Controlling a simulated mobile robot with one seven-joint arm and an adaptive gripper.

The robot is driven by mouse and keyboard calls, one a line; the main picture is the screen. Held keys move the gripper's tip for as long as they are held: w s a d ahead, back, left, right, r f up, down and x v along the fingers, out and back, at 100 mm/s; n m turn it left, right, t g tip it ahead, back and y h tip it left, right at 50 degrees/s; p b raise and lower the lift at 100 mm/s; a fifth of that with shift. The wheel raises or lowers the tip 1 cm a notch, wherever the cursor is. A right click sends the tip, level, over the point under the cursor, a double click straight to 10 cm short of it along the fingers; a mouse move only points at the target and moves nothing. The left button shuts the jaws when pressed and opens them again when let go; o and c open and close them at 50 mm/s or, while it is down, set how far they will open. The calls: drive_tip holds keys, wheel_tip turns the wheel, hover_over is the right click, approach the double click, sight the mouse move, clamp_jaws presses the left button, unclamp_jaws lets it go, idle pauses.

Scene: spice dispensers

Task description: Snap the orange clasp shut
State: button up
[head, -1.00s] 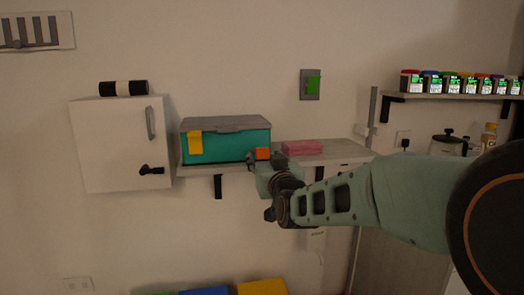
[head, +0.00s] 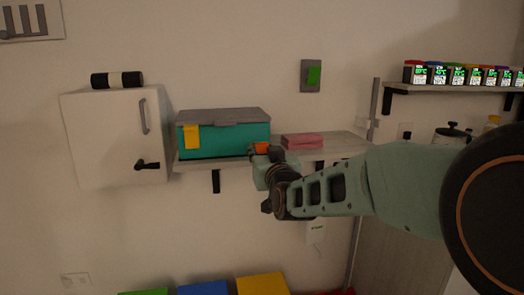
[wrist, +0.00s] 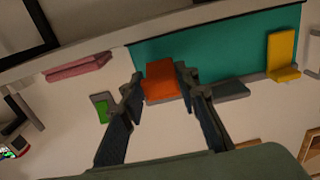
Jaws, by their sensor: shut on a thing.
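The orange clasp (wrist: 161,82) is between the two fingers of my gripper (wrist: 159,84) in the wrist view, where the scene appears upside down. The fingers are shut on it. In the head view the orange clasp (head: 262,147) shows at the lower right of the teal box (head: 225,139), partly hidden by my gripper (head: 264,153). The box has a grey lid (head: 222,116), which looks lowered. A yellow clasp (head: 192,137) lies flat against the box's left front. I cannot tell whether the orange clasp touches the box front.
The box stands on a wall shelf (head: 347,145) with a pink folded item (head: 302,141) to its right. A white cabinet (head: 112,138) is close on the left. A green switch (head: 314,75) is on the wall above. Several spice dispensers (head: 458,76) stand on the right shelf.

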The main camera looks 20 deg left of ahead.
clamp_jaws()
drive_tip(key=shift+r, duration=0.2)
